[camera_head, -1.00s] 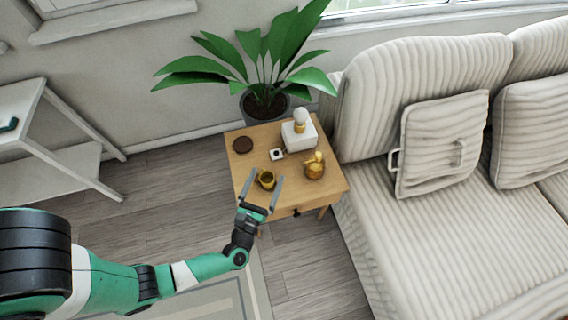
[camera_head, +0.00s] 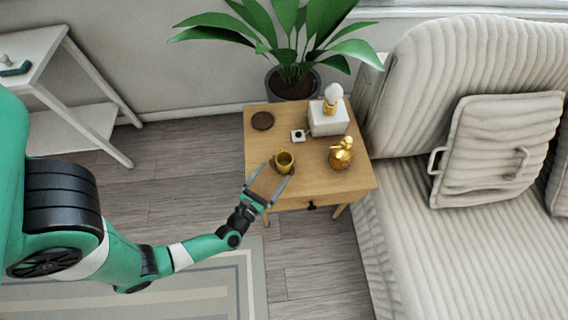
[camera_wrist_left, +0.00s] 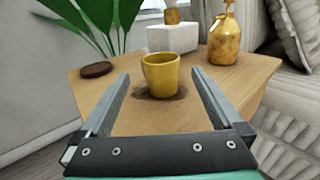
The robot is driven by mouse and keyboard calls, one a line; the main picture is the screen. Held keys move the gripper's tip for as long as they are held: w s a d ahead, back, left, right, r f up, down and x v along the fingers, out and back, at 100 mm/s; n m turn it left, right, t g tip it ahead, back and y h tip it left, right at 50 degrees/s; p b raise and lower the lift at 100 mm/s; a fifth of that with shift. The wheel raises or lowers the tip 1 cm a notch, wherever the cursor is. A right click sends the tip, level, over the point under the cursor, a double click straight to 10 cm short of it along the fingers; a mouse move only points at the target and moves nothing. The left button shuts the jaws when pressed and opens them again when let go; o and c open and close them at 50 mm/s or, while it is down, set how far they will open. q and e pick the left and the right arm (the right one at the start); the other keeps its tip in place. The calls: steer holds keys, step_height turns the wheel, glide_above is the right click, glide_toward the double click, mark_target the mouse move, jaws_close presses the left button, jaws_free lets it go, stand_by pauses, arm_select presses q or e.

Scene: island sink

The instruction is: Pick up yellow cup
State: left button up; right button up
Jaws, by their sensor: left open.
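The yellow cup (camera_head: 284,161) stands upright on the small wooden side table (camera_head: 330,188), near its front left part. In the left wrist view the cup (camera_wrist_left: 160,74) is ahead, between the lines of the two fingers and just beyond their tips, on a dark round patch. My left gripper (camera_head: 270,175) is open and empty at the table's front edge, its fingers pointing at the cup; it also shows in the left wrist view (camera_wrist_left: 160,80). No contact with the cup is visible. My right gripper is not in view.
A gold ornament (camera_head: 341,154) stands right of the cup. A potted plant (camera_head: 292,84) and a sofa (camera_head: 455,120) flank the table.

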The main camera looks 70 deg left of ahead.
mark_target(284, 152)
arm_select(q)
steer(key=x, duration=0.2)
steer(key=b+x, duration=0.1)
steer(key=x, duration=0.4)
steer(key=shift+w+a+r, duration=0.15)
steer(key=shift+w+r, duration=0.05)
steer(key=shift+r, duration=0.15)
steer(key=shift+s, duration=0.15)
steer(key=shift+c, duration=0.6)
steer(key=c, duration=1.3)
steer(key=shift+o, duration=0.2)
step_height(284, 152, up, 4)
steer(key=p, duration=0.3)
steer(key=shift+r, duration=0.1)
steer(key=s+d+r+p, duration=0.7)
steer(key=d+r+p, duration=0.1)
steer(key=d, duration=0.4)
steer(key=shift+r+p, duration=0.35)
steer(key=shift+p, duration=0.15)
